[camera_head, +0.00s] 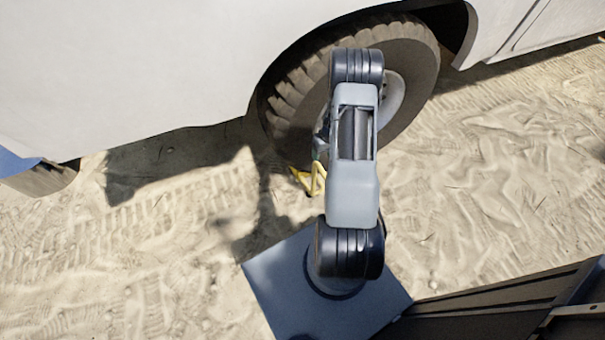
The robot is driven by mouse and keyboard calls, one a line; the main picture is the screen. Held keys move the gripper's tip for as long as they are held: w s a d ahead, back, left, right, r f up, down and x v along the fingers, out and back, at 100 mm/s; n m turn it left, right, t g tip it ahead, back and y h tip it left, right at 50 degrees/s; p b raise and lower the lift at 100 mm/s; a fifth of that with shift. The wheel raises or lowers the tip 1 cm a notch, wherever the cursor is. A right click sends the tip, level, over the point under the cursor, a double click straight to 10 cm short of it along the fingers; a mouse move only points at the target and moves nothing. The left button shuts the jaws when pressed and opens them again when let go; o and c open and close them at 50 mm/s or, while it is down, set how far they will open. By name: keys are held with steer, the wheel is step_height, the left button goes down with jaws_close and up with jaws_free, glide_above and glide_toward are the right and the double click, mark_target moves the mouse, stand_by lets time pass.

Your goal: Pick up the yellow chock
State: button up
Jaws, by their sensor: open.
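The yellow chock (312,180) is on the sand beside the lower part of the vehicle's tire. Its left part shows as a bright yellow angled frame. Its right part is hidden behind my arm. My gripper (320,148) shows only as a small dark and greenish sliver at the left edge of my arm, just above the chock in the picture. It is open, but its fingertips are mostly hidden. I cannot tell whether it touches the chock.
A large tire (412,62) stands under a white vehicle body (140,60) behind the chock. Rippled sand (480,190) lies open to the right, and shaded sand (180,175) to the left. A dark slatted structure (500,310) is at the lower right.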

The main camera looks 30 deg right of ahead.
mark_target(318, 163)
steer(key=shift+w+a+f+b, duration=0.1)
steer(key=shift+a+f+b, duration=0.25)
steer(key=shift+f, duration=0.95)
steer(key=shift+w+a+f+b, duration=0.15)
steer(key=shift+f+b, duration=0.25)
steer(key=shift+f, duration=0.85)
steer(key=shift+w+a+f+b, duration=0.1)
steer(key=shift+a+f+b, duration=0.25)
steer(key=shift+f, duration=0.95)
steer(key=shift+c, duration=0.2)
jaws_close()
steer(key=shift+r, duration=0.1)
steer(key=shift+d, duration=0.1)
